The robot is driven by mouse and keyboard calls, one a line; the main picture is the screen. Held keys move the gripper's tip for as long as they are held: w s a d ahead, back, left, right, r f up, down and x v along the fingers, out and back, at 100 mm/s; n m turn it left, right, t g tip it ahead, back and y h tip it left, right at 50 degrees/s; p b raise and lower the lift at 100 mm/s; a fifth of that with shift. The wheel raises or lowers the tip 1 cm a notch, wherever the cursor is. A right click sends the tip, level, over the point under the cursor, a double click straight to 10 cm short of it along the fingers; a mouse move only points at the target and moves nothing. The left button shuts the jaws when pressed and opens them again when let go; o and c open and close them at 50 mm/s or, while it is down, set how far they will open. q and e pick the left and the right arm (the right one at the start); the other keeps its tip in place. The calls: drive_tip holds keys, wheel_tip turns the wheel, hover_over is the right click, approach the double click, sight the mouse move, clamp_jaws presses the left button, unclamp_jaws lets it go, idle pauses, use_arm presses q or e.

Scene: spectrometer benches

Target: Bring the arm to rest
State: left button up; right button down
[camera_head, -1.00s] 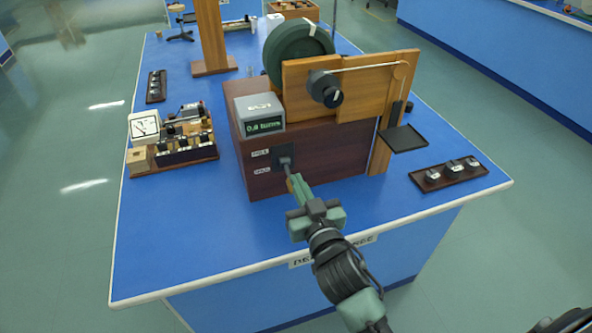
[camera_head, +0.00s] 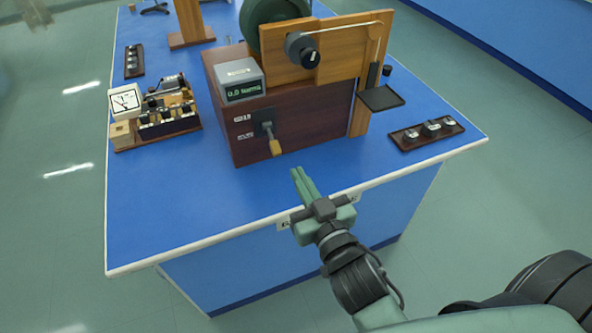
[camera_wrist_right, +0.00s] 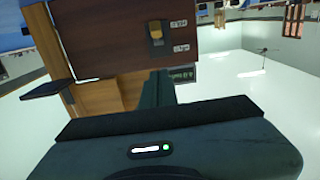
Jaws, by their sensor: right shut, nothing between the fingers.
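My right gripper (camera_head: 304,184) is shut and empty over the front edge of the blue bench (camera_head: 200,220), apart from the apparatus. A switch lever with a wooden handle (camera_head: 274,146) sits on the front of the dark wooden box (camera_head: 300,120), its handle pointing down. The lever also shows in the right wrist view (camera_wrist_right: 156,32), beyond my shut fingers (camera_wrist_right: 156,88). My left gripper is not in the head view.
A grey display box (camera_head: 240,80) sits on the dark box. A meter board (camera_head: 160,125) stands at the left, a tray of knobs (camera_head: 427,133) at the right. A small black shelf (camera_head: 380,98) juts out. Floor is clear around the bench.

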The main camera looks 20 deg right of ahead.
idle(0.5)
drive_tip(key=s+d+f+g+h, duration=0.1)
drive_tip(key=s+d+f+g, duration=0.1)
drive_tip(key=s+f+g, duration=0.3)
drive_tip(key=s+d+f+g, duration=0.1)
drive_tip(key=d+f+g, duration=0.15)
drive_tip(key=f, duration=0.35)
drive_tip(key=s+f+n+g, duration=0.1)
drive_tip(key=s+f+g, duration=0.2)
drive_tip(key=s, duration=0.3)
drive_tip(key=s+f+n+g, duration=0.1)
drive_tip(key=s+f+g, duration=0.3)
drive_tip(key=s, duration=0.3)
wheel_tip(320, 180, down, 25)
drive_tip(key=g, duration=0.1)
drive_tip(key=s+d+f+g, duration=0.1)
drive_tip(key=s+d+f, duration=0.1)
drive_tip(key=s+f, duration=1.5)
drive_tip(key=shift+s+d, duration=0.4)
